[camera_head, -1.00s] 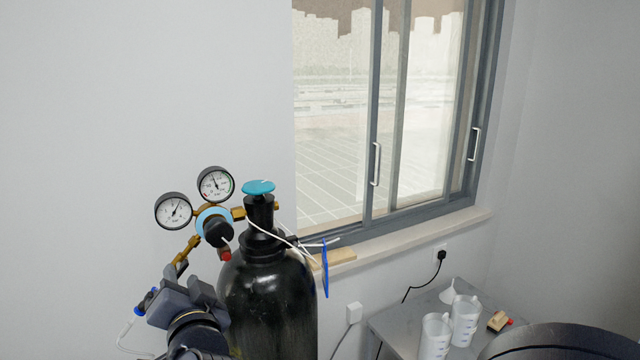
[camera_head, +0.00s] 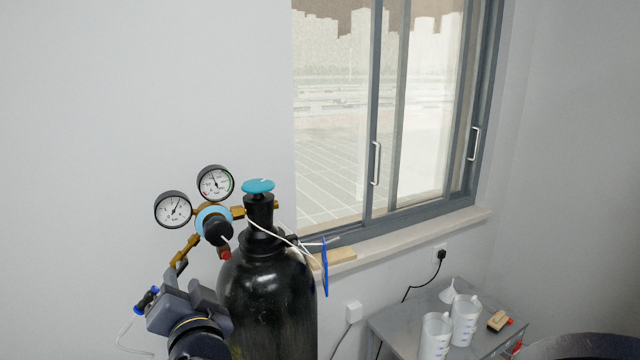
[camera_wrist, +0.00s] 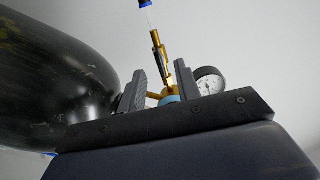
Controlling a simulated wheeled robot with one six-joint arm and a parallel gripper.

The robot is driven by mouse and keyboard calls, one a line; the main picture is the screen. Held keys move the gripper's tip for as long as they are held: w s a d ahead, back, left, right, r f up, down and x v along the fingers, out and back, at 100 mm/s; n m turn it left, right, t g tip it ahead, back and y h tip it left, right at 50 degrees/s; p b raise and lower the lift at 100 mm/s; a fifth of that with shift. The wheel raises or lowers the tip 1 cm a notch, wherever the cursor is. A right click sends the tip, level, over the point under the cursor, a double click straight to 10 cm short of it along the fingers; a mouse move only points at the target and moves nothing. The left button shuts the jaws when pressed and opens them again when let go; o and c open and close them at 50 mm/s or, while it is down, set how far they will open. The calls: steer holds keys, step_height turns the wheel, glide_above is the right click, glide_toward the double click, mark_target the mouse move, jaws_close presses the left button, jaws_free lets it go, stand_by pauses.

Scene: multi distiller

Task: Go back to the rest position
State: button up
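My gripper (camera_head: 183,283) is at the lower left in the head view, just left of the black gas cylinder (camera_head: 268,305) and below the regulator's brass pipe. Its two grey fingers stand apart in the wrist view (camera_wrist: 160,70), with no object clearly clamped between them. A brass pipe (camera_wrist: 159,47) and a gauge (camera_wrist: 209,82) show beyond the fingers there. Whether the fingers touch the pipe cannot be told. The cylinder also fills the left of the wrist view (camera_wrist: 50,80).
The regulator has two round gauges (camera_head: 173,210) and a red-tipped knob. A blue handwheel (camera_head: 258,186) tops the cylinder. A blue-ended valve (camera_head: 146,300) with a hose is beside my gripper. A grey table (camera_head: 395,325) at lower right holds measuring jugs (camera_head: 465,320). A wall and window stand behind.

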mark_target(180, 270)
steer(key=x, duration=0.3)
steer(key=shift+w+a+f+m, duration=0.15)
steer(key=shift+w+m, duration=0.1)
steer(key=shift+m, duration=0.15)
steer(key=shift+s+m+b, duration=0.15)
steer(key=shift+m+b, duration=0.55)
steer(key=shift+m, duration=0.3)
steer(key=m+b, duration=0.1)
steer(key=m, duration=0.2)
steer(key=m+b, duration=0.2)
steer(key=m, duration=0.2)
steer(key=shift+b, duration=0.3)
steer(key=m+b, duration=0.2)
steer(key=m, duration=0.5)
steer(key=shift+b, duration=0.4)
steer(key=shift+r+m, duration=0.25)
steer(key=shift+m, duration=0.45)
steer(key=shift+r, duration=0.1)
